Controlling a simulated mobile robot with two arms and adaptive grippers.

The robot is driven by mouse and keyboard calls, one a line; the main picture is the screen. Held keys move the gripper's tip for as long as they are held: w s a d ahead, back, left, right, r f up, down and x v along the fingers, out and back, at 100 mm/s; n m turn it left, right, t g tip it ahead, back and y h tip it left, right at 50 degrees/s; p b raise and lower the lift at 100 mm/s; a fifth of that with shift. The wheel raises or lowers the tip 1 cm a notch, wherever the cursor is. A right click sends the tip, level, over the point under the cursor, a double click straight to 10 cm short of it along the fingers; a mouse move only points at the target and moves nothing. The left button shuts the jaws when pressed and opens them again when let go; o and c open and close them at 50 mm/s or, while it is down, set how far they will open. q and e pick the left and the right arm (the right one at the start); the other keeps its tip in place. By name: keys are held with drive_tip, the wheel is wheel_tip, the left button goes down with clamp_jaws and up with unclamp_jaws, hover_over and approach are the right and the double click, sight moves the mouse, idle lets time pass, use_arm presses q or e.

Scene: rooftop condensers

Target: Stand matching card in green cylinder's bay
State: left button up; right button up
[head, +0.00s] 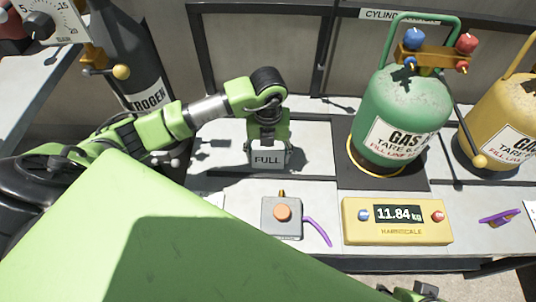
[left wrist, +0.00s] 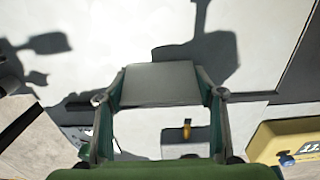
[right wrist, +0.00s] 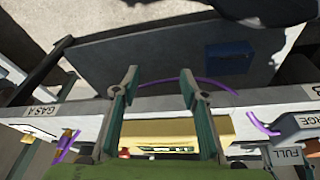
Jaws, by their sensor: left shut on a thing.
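The card (head: 267,159), a small grey plate reading FULL, is between the fingers of my left gripper (head: 268,143), which is shut on it. The left wrist view shows the card (left wrist: 160,84) as a blank grey plate across the fingertips. The green cylinder (head: 398,112), labelled GAS, stands upright on a round base over a dark plate, right of the card and apart from it. My right gripper (right wrist: 158,92) shows in its wrist view with fingers apart and nothing between them.
A yellow scale display (head: 398,221) reading 11.84 kg stands in front of the green cylinder. A grey box with an orange button (head: 282,216) and purple strap is left of it. A yellow cylinder (head: 503,115) stands right, a dark nitrogen cylinder (head: 128,55) left.

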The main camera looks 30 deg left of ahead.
use_arm(q)
drive_tip(key=shift+f, duration=0.1)
drive_tip(key=o, duration=1)
use_arm(e)
drive_tip(key=shift+f, duration=0.1)
use_arm(q)
drive_tip(key=shift+r, duration=0.5)
wheel_tip(320, 180, up, 11)
drive_tip(key=shift+f+p, duration=0.2)
drive_tip(key=shift+p, duration=1.05)
drive_tip(key=shift+r, duration=0.4)
use_arm(e)
drive_tip(key=s+x, duration=0.1)
drive_tip(key=x, duration=0.7)
drive_tip(key=shift+f+g, duration=0.3)
drive_tip(key=shift+f, duration=0.2)
use_arm(q)
drive_tip(key=shift+f, duration=0.1)
use_arm(e)
drive_tip(key=shift+a, duration=0.15)
